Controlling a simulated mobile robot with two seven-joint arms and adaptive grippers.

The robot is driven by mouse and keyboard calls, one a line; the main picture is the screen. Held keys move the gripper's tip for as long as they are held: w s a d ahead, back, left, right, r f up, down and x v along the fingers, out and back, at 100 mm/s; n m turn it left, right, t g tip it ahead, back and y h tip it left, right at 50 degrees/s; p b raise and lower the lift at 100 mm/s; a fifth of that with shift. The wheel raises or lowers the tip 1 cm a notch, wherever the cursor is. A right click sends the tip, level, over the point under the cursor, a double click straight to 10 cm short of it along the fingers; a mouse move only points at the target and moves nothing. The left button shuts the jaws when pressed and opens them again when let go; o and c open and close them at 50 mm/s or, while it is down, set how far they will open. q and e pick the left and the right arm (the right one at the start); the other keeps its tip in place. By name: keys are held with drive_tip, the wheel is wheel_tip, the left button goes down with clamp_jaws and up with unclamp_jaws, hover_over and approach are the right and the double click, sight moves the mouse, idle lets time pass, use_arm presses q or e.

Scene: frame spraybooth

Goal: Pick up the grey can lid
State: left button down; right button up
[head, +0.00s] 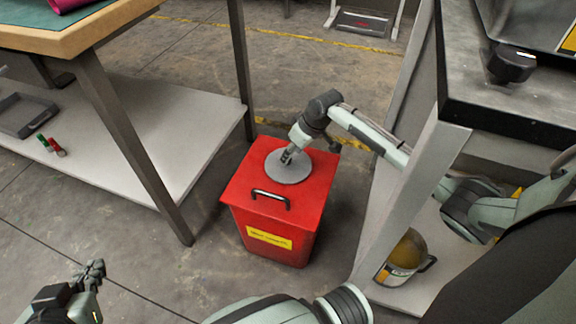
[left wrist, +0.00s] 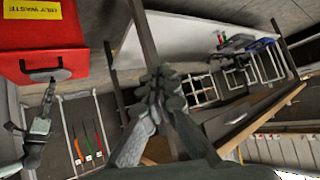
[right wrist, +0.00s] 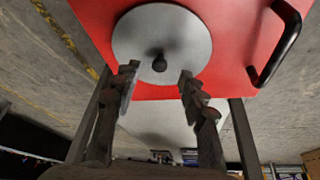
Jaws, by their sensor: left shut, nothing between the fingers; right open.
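The grey can lid (head: 288,172) is a flat round disc lying on top of the red waste can (head: 262,238). In the right wrist view the lid (right wrist: 135,35) has a dark round knob (right wrist: 159,63). My right gripper (head: 288,156) is over the lid. Its open fingers (right wrist: 158,74) show on either side of the knob; I cannot tell whether they touch it. The lid also shows at an angle in the left wrist view (left wrist: 66,75). My left gripper (head: 96,270) is shut and empty, low at the left, well apart from the can.
The can has a black handle (head: 270,198) beside the lid. A workbench with a low shelf (head: 185,135) stands at the left. A metal bench (head: 412,200) stands close on the right, with a yellow-topped container (head: 405,252) on its lower shelf. Floor is clear before the can.

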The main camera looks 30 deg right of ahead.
sight(298, 169)
drive_tip(key=x, duration=0.3)
use_arm(q)
drive_tip(key=w+d+r+t, duration=0.1)
drive_tip(key=w+d+r+t+h, duration=0.1)
drive_tip(key=d+r, duration=0.1)
drive_tip(key=shift+w, duration=0.1)
use_arm(e)
drive_tip(key=shift+c, duration=0.3)
clamp_jaws()
